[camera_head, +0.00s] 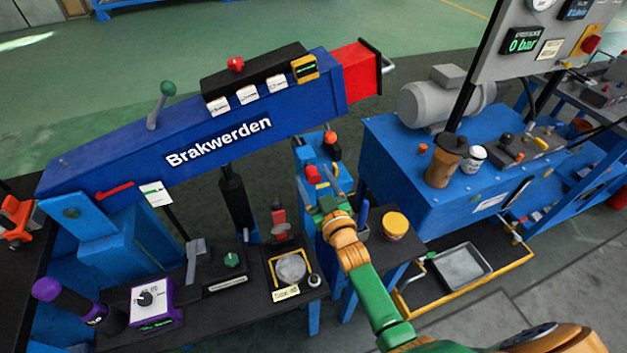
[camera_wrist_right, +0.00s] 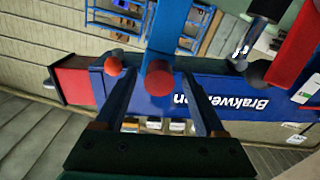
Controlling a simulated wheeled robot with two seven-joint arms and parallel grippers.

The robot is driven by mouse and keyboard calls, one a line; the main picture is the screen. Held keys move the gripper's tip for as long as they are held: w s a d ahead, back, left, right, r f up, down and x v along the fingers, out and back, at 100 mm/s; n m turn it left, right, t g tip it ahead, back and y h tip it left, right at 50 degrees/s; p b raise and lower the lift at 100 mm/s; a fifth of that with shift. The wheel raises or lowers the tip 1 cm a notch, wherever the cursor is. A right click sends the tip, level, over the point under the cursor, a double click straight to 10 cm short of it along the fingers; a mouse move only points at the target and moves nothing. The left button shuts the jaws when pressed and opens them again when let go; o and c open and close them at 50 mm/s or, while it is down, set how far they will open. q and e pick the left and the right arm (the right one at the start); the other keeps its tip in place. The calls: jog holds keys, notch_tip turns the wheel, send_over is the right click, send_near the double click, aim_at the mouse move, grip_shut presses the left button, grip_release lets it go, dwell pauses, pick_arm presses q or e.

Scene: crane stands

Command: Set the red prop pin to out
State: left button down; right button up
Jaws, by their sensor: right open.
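A round red knob (camera_head: 313,174), which looks like the head of the red prop pin, sits at the blue post (camera_head: 322,153) below the crane boom. My right gripper (camera_head: 318,184) is right at this knob, with its fingers apart. In the right wrist view the red knob (camera_wrist_right: 158,80) lies between the two open fingers (camera_wrist_right: 160,92), with a gap on each side. I cannot tell how far the pin stands out. An orange-red ball (camera_wrist_right: 114,66) shows beside the left finger there. My left gripper is not in view.
The blue boom (camera_head: 215,130) marked Brakwerden, with a red end (camera_head: 358,72), runs above the post. A black bench (camera_head: 225,290) with several controls stands at the lower left. A blue cabinet (camera_head: 470,170) with a grey motor (camera_head: 440,98) stands right. Green floor lies behind.

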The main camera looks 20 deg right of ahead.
jog(key=shift+d, duration=0.1)
grip_shut()
jog(key=shift+s, duration=0.1)
dwell(1.2)
